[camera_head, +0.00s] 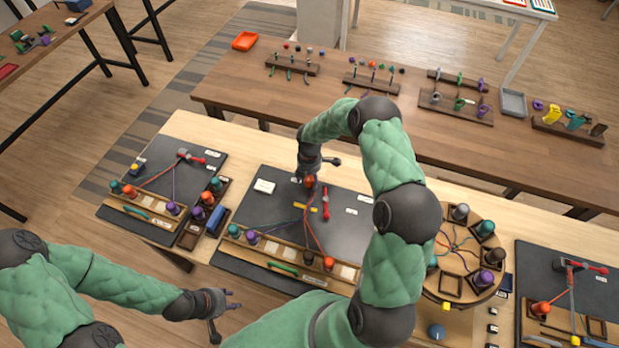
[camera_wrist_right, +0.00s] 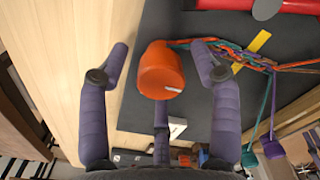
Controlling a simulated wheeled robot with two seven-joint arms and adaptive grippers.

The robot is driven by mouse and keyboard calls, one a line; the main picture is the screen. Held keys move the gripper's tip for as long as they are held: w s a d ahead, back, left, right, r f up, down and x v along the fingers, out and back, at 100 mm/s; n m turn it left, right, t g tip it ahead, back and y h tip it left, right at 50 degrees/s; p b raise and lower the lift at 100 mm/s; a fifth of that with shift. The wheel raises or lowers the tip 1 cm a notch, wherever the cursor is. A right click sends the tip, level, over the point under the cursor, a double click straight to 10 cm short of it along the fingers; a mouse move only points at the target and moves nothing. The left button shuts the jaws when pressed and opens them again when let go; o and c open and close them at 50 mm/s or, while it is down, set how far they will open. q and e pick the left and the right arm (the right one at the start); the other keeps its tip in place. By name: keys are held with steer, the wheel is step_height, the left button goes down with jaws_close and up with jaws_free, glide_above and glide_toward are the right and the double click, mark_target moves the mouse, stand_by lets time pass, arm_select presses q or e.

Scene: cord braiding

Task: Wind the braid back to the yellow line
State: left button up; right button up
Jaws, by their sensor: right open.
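An orange bobbin (camera_head: 310,182) is at the back of the dark middle board (camera_head: 345,232), just below my right gripper (camera_head: 318,168). In the right wrist view the orange bobbin (camera_wrist_right: 161,72) sits between the spread fingers of my right gripper (camera_wrist_right: 165,75), with no clear grip on it. Its cord runs into the braid (camera_wrist_right: 232,55) of orange, teal and purple strands. The yellow line (camera_wrist_right: 250,50) lies on the dark board beside and under the braid. A red-handled part (camera_head: 326,203) stands by the braid. My left gripper (camera_head: 222,308) is open and empty at the lower left, away from the board.
A wooden rack (camera_head: 290,258) with several bobbins runs along the board's front. Another braiding board (camera_head: 165,165) is to the left, and a round wooden stand (camera_head: 462,250) is to the right. A rear table (camera_head: 390,115) holds more racks. My right arm hides part of the middle.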

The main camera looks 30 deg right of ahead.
steer(key=c, duration=1.1)
steer(key=shift+c, duration=0.2)
